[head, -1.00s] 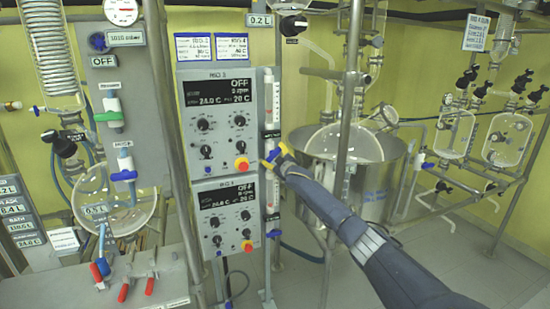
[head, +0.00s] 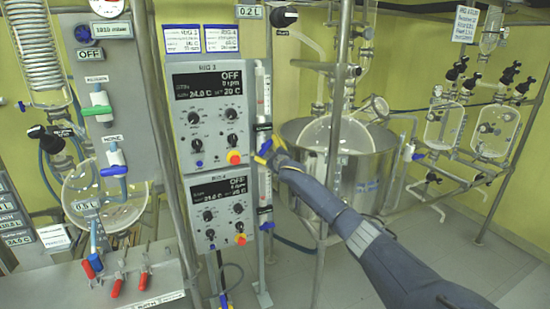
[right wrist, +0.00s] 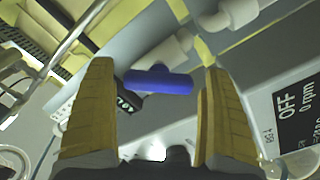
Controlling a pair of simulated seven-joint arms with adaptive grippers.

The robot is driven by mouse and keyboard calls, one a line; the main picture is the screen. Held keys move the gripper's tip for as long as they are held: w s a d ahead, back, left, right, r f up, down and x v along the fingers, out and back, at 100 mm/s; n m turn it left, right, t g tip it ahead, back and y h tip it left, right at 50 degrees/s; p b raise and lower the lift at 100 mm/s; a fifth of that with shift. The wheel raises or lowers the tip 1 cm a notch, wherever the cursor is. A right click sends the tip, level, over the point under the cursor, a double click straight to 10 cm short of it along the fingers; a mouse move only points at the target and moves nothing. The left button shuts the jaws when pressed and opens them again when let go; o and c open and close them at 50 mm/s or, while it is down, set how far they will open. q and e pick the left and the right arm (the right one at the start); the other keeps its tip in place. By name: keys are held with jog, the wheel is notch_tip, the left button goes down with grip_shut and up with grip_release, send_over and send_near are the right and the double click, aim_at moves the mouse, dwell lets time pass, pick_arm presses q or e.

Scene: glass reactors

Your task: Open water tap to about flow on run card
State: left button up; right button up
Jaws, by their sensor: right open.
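My right gripper (head: 264,152) has yellow fingers and is at the upright flow tubes beside the control boxes. In the right wrist view it is open (right wrist: 158,120), with nothing between its fingertips. A blue tap handle (right wrist: 158,80) on a white fitting shows beyond the fingertips, roughly centred between them and apart from them. I cannot read a label that names the water tap. Two run cards (head: 183,39) (head: 221,39) hang above the upper box, their small print unreadable. My left gripper is out of view.
The upper control box (head: 208,110) and lower control box (head: 219,215) both read OFF and stand close left of the gripper. A steel pot (head: 370,165) and metal posts stand to the right. Other blue-handled taps (head: 114,171) are on the left panel.

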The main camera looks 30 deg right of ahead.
jog(key=s+a, duration=0.2)
jog(key=s, duration=0.9)
dwell(0.7)
